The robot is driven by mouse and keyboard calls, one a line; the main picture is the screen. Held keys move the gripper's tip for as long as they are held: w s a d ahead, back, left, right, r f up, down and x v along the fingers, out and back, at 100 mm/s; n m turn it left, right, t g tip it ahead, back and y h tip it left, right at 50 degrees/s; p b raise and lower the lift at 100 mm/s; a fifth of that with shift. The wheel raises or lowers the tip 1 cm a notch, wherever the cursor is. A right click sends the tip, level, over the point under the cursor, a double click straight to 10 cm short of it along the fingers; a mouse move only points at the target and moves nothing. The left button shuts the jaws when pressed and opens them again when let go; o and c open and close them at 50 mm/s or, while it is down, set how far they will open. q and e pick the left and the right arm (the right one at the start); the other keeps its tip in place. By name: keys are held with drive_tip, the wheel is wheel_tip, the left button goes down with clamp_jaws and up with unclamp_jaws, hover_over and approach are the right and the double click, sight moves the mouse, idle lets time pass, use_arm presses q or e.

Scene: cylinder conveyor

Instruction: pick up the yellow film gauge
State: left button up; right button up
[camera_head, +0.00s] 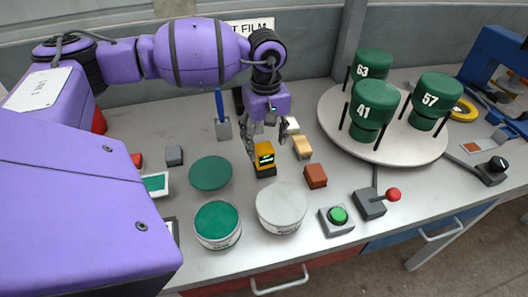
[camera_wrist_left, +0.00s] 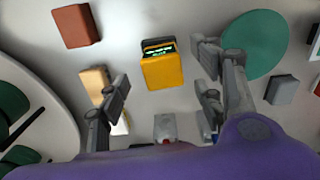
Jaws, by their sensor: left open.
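The yellow film gauge (camera_head: 264,161) is a small upright block with a dark, green-lit display, standing on the grey bench. My left gripper (camera_head: 267,134) is open and points down just above and behind it. In the left wrist view the gauge (camera_wrist_left: 162,72) shows ahead, between the lines of the two spread fingers (camera_wrist_left: 163,70). The fingers are apart from it, and nothing is held. My right gripper is in neither view.
A tan block (camera_head: 302,147) and a red-brown block (camera_head: 315,176) stand close to the right. A green disc (camera_head: 210,173) lies to the left. A white-lidded tin (camera_head: 282,207) and a green-topped tin (camera_head: 217,223) stand in front. A turntable (camera_head: 408,150) carries green cylinders.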

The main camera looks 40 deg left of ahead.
sight(264, 147)
use_arm(q)
drive_tip(key=f, duration=0.3)
drive_tip(key=f+p, duration=0.1)
drive_tip(key=shift+a+f, duration=0.25)
drive_tip(key=shift+f, duration=0.65)
drive_tip(key=c, duration=1.3)
drive_tip(key=shift+r, duration=0.1)
